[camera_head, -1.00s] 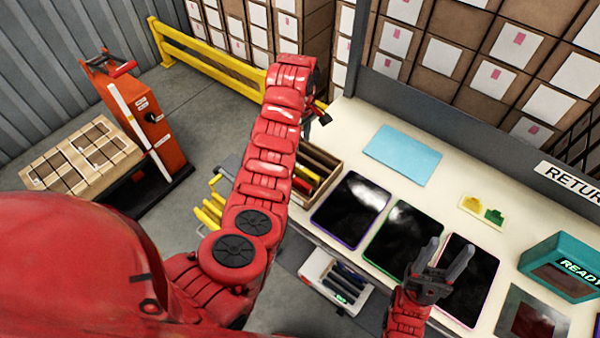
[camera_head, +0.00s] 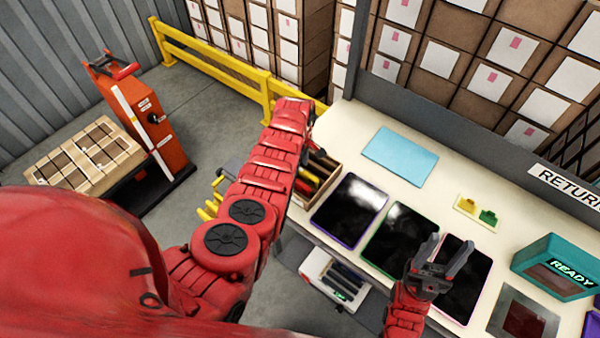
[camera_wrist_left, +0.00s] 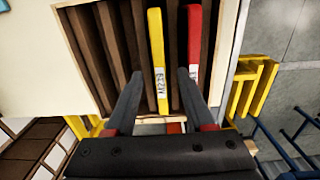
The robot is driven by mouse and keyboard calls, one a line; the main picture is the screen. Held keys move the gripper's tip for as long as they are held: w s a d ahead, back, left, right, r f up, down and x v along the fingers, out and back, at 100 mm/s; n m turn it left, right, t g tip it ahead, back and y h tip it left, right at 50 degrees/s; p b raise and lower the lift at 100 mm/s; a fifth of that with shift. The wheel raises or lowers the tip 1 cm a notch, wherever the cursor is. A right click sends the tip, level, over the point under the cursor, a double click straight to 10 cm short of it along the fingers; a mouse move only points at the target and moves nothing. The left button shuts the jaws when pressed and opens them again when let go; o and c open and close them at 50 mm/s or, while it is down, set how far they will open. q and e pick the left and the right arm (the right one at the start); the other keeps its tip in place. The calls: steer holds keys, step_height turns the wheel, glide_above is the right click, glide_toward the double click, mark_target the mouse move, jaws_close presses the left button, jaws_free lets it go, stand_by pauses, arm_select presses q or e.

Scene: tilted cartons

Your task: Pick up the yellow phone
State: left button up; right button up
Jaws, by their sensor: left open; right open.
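The yellow phone (camera_wrist_left: 156,50) stands on edge in a slotted box (camera_wrist_left: 72,38), with a white label on its near end. A red phone (camera_wrist_left: 194,50) stands to its right, a brown divider between them. My left gripper (camera_wrist_left: 160,74) is open, its two fingers spread either side of the yellow phone's line; I cannot tell how far above it they are. The box (camera_head: 333,182) is partly covered there. My right gripper (camera_head: 448,252) is open and empty over the tablets.
Several dark tablets (camera_head: 350,208) lie on the cream table, with a light blue sheet (camera_head: 400,157) behind. A teal READY box (camera_head: 553,268) stands at right. A white tray (camera_head: 318,266) sits lower, below the table edge. Yellow rails (camera_wrist_left: 255,88) are right of the box.

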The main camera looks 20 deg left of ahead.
arm_select(q)
steer(key=shift+f, duration=0.85)
jaws_close()
